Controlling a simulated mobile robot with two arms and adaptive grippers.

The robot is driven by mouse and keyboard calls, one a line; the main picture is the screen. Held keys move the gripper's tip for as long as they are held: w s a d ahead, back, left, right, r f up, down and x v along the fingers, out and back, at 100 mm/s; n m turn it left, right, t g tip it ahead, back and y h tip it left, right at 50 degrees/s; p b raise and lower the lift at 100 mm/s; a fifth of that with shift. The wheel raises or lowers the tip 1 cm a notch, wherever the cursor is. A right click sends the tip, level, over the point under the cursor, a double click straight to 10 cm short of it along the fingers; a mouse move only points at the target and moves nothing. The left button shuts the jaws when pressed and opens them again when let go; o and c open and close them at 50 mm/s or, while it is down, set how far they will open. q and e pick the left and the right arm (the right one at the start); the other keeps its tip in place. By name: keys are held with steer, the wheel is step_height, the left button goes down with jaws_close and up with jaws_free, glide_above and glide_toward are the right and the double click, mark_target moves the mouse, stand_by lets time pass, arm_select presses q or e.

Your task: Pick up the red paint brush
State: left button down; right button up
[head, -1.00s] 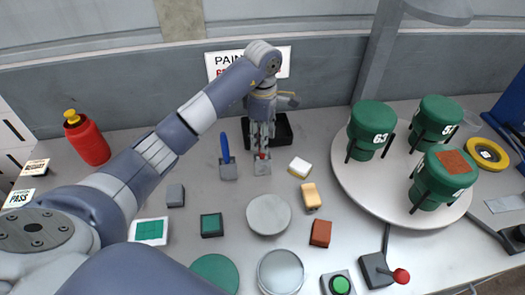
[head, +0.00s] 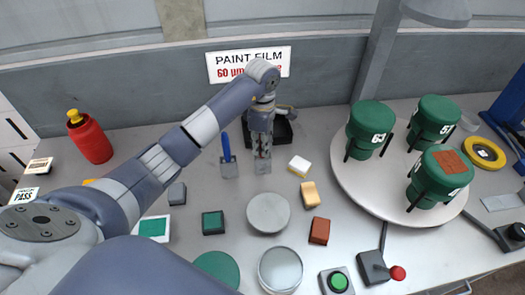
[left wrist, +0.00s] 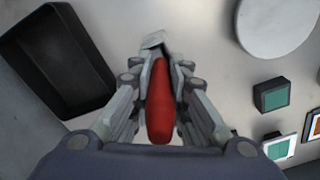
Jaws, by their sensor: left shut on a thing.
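The red paint brush (left wrist: 160,105) shows in the left wrist view as a thick red handle between my fingers, with a flat pale tip (left wrist: 153,40) beyond them. My left gripper (left wrist: 160,78) is shut on the red handle. In the head view my left gripper (head: 262,158) points down at the table, just in front of the black tray, and hides most of the brush. I cannot tell whether the brush touches the table. My right gripper is in neither view.
The black tray (left wrist: 102,92) lies close beside the gripper. A blue-handled scraper (head: 229,168) lies just left of it. A turntable (head: 345,184) with green pots stands at right.

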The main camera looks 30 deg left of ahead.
arm_select(q)
step_height(320, 180, up, 4)
steer(key=shift+w+r+b, duration=0.1)
steer(key=shift+r+b, duration=0.1)
steer(key=shift+b, duration=0.7)
step_height(320, 180, up, 4)
steer(key=shift+r, duration=0.85)
